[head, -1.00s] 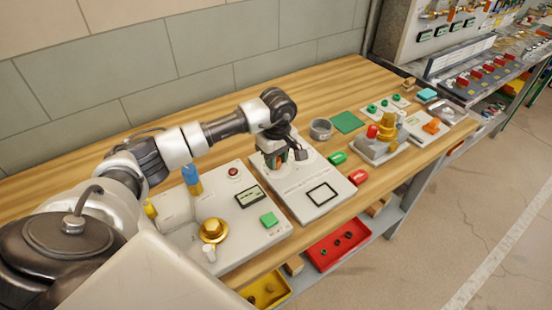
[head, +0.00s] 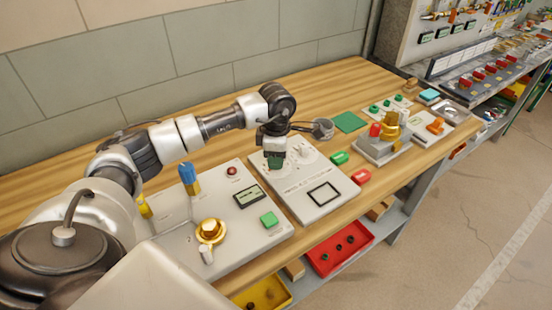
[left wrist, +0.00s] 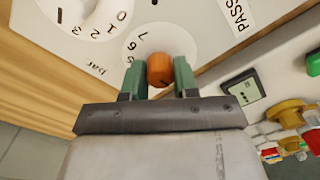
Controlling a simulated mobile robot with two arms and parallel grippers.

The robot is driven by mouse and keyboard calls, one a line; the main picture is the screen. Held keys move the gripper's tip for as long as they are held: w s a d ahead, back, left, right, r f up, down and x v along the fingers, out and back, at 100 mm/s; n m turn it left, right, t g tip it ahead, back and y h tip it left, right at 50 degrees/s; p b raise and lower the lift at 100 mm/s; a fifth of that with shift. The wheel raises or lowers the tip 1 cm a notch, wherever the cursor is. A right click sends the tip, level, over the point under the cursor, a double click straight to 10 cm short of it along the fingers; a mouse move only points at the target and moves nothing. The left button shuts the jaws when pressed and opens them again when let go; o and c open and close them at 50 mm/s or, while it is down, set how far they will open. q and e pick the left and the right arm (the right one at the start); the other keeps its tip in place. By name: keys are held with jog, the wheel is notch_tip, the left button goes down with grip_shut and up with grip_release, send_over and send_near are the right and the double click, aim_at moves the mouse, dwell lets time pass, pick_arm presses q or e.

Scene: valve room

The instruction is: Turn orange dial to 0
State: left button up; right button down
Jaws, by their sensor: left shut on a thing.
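The orange dial (left wrist: 160,68) shows in the left wrist view on a white round scale with black digits, 5, 6 and 7 visible near it. My left gripper (left wrist: 159,80) has its two green fingers on either side of the dial, shut on it. In the head view my left gripper (head: 275,160) points down at the back left part of a white panel (head: 310,190). The gripper hides the orange dial there. Which digit the dial points at is not clear. My right gripper is not in view.
A second white scale marked 0 to 3 and "bar" (left wrist: 85,20) lies beside the dial. Left of the panel is a board with a gold knob (head: 211,230) and a blue-topped post (head: 188,178). Green (head: 339,158) and red (head: 361,176) pieces lie to the right.

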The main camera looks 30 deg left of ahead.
pick_arm(q)
jog(key=shift+n, duration=0.9)
jog(key=o, duration=0.9)
jog(key=shift+o, duration=0.2)
jog(key=shift+r, duration=0.1)
notch_tip(320, 180, up, 11)
jog(key=b, duration=0.1)
jog(key=shift+b, duration=0.3)
jog(key=shift+w+a+f, duration=0.1)
jog(key=shift+f, duration=0.1)
